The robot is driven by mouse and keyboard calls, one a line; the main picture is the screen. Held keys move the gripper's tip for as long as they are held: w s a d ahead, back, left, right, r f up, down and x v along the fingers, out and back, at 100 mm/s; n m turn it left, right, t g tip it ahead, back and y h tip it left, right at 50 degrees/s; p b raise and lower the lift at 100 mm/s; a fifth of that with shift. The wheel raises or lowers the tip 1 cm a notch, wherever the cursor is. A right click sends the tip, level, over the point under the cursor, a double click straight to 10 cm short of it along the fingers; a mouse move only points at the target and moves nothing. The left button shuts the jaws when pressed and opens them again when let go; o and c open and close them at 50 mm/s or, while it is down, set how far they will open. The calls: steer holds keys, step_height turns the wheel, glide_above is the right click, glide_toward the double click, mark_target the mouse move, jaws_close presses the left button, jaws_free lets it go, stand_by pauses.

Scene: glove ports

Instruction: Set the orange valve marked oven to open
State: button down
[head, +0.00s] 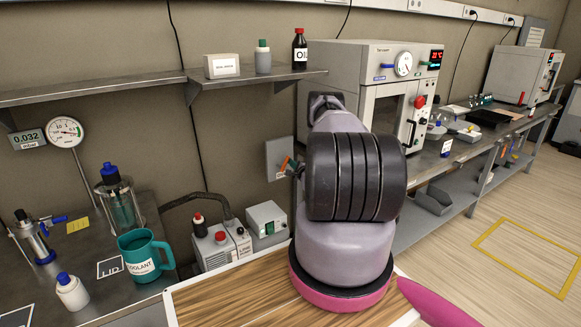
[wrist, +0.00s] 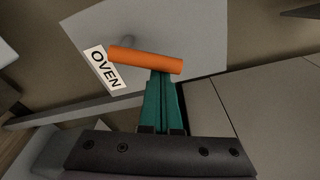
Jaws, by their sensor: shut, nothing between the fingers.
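The orange valve handle (wrist: 140,60) is a short bar on a light grey plate (wrist: 195,30) in the wrist view. A white label reading OVEN (wrist: 104,68) is beside its left end. In that view the bar lies nearly level, its right end slightly lower. My gripper (wrist: 163,78) has teal fingers that are shut and empty. Their tips are at the bar's lower edge, towards its right end; I cannot tell whether they touch it. In the head view a bit of the orange handle (head: 285,163) shows on the plate (head: 274,152), and my arm hides the gripper.
A white oven (head: 365,62) stands right of the plate, behind my arm. A steel shelf (head: 130,88) runs above and left. Below the plate are a pump (head: 215,245) and a small box (head: 267,218). A teal coolant jug (head: 143,255) stands at left.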

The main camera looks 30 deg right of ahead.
steer(key=a+n, duration=0.1)
steer(key=r+n, duration=0.1)
steer(key=n, duration=0.1)
steer(key=shift+a, duration=0.35)
steer(key=shift+a+r, duration=0.1)
stand_by(0.6)
